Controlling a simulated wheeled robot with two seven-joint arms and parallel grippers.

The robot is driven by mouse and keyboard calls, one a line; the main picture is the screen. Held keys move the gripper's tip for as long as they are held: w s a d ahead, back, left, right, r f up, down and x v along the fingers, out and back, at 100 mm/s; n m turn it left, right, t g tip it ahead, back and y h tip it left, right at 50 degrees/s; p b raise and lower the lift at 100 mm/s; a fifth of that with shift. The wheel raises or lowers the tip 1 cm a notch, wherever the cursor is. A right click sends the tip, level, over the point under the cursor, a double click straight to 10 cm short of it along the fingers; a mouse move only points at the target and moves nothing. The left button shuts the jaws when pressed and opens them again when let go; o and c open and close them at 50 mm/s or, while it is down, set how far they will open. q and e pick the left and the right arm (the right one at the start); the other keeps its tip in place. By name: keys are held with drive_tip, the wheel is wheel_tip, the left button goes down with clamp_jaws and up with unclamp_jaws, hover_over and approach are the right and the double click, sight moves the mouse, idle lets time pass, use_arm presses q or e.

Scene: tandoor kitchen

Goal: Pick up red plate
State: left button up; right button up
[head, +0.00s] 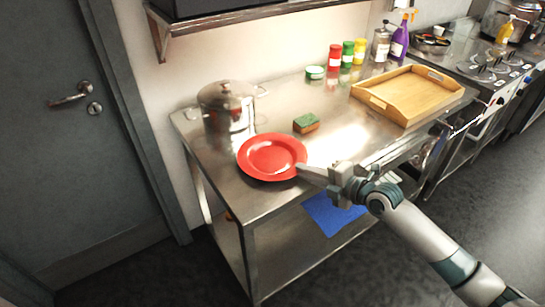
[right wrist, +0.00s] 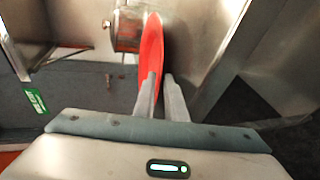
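The red plate (head: 272,156) lies face up on the steel table, near its front left, just in front of the pot. My right gripper (head: 304,171) is at the plate's right front rim. In the right wrist view the red plate (right wrist: 151,52) shows nearly edge-on. The fingers of the right gripper (right wrist: 160,84) are close together, with the plate's rim between their tips. The plate shows no clear lift off the table. My left gripper is in neither view.
A steel pot (head: 228,108) stands right behind the plate. A green and orange sponge (head: 306,123) lies to the right. A wooden tray (head: 408,94), coloured jars and a purple spray bottle (head: 400,42) are farther back. A blue cloth (head: 333,213) is on the lower shelf.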

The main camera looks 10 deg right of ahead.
drive_tip(key=shift+c, duration=0.6)
clamp_jaws()
idle(0.5)
drive_tip(key=shift+r, duration=0.1)
idle(0.7)
